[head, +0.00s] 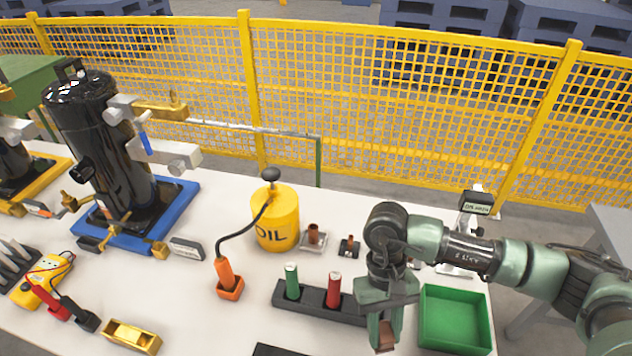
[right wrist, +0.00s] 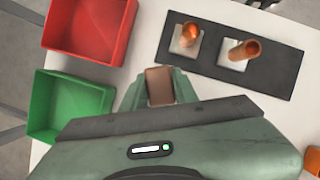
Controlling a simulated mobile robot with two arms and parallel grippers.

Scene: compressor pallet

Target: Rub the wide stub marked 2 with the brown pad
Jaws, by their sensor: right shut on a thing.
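My right gripper (head: 386,328) is shut on the brown pad (right wrist: 160,86), above the table at the lower right of the head view. In the right wrist view two copper stubs stand on pale plates on a dark mat: one (right wrist: 189,36) at the mat's left, the other (right wrist: 245,50) to its right. The pad is apart from both. In the head view a wider copper stub (head: 313,234) and a small one (head: 350,245) stand beside the oil can. I cannot read a number on any stub. My left gripper is not in view.
A green tray (head: 455,320) lies right of my right gripper; a red tray (right wrist: 90,28) shows in the right wrist view. A black holder (head: 318,303) with a green and a red stick, an orange-handled tool (head: 226,280) and a yellow oil can (head: 276,217) stand to the left.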

